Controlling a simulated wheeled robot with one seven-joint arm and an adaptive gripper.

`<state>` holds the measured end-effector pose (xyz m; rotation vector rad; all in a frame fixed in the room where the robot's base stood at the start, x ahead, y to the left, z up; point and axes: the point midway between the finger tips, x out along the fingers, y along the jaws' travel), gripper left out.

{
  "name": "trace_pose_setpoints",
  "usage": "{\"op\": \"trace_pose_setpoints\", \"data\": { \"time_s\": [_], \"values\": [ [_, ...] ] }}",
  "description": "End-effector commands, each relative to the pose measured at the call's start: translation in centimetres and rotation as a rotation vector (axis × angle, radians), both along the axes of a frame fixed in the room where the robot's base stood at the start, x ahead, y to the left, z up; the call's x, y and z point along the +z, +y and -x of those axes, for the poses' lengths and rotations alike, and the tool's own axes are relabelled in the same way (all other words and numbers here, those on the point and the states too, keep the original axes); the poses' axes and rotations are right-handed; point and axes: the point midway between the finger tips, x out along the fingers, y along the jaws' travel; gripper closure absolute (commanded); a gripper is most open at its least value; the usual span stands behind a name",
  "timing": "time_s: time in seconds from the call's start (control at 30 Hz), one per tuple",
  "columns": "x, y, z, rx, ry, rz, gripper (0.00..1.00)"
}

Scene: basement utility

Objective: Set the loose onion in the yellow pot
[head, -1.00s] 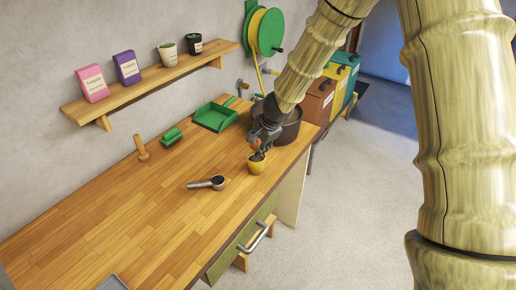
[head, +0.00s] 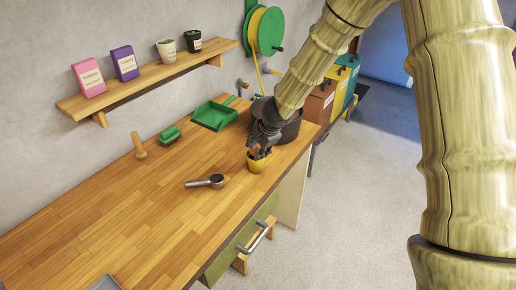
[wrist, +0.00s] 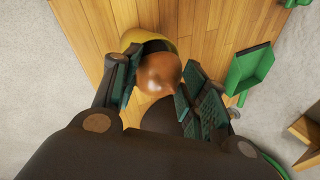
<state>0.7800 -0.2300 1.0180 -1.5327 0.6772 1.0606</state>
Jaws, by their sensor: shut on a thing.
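The onion (wrist: 158,73) is round, shiny and orange-brown. In the wrist view it sits between the green-padded fingers of my gripper (wrist: 160,80), which is shut on it. The yellow pot (head: 257,167) is small and stands near the right front edge of the wooden worktop. In the wrist view part of the pot's yellow rim (wrist: 140,36) shows just beyond the onion, which covers part of the opening. In the head view my gripper (head: 258,152) points down at the pot's mouth and hides much of it. I cannot tell whether the onion touches the pot.
A metal scoop-like tool (head: 210,182) lies left of the yellow pot. A green dustpan (head: 213,115), a green brush (head: 170,133) and a wooden tool (head: 138,146) lie farther back. The worktop's left part (head: 90,215) is mostly clear.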

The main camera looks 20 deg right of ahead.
Motion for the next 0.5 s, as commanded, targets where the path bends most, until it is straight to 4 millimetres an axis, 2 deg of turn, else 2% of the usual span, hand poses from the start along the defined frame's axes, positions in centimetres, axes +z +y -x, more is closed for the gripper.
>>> {"op": "trace_pose_setpoints", "data": {
  "time_s": [0.37,0.4,0.5],
  "values": [
    [-1.3,-0.1,0.3,0.000,0.008,0.001,0.83],
    [-1.4,-0.1,0.3,0.000,0.009,0.001,0.55],
    [-1.5,-0.1,0.4,0.000,0.011,0.002,0.37]
  ]
}}
